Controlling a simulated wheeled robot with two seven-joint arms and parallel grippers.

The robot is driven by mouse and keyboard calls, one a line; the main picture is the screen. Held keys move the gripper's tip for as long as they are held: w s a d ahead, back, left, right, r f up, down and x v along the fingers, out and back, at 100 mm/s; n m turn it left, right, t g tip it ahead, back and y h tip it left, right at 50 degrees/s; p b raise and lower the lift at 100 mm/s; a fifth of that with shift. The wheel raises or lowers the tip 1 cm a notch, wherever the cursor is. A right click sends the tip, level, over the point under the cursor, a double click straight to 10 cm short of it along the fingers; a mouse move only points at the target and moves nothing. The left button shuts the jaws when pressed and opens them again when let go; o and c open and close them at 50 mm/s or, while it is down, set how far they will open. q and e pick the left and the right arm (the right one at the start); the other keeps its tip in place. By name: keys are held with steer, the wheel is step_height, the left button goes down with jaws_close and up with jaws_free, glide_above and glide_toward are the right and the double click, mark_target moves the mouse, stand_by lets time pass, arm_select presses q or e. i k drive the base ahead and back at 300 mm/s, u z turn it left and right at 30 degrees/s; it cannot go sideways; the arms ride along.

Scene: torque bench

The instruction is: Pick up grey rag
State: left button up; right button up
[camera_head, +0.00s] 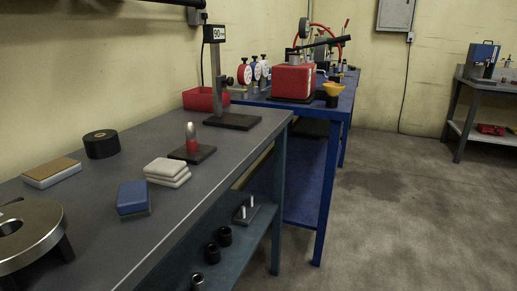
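A folded light grey rag (167,172) lies on the dark grey bench top, stacked in layers. It sits between a blue block and a small dark stand with a red and silver piece. Nothing covers it in the head view. Neither of my grippers shows in this view.
Near the rag are a blue block (133,198), a red and silver piece on a dark base (192,148), a black roll (102,144) and a tan-topped block (52,172). A round metal ring (48,224) stands front left. Open floor (400,220) lies to the right.

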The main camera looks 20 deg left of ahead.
mark_target(170, 173)
steer(key=k, duration=1.65)
steer(key=z, duration=0.5)
steer(key=i, duration=1.3)
steer(key=u, duration=1.85)
steer(key=i, duration=0.55)
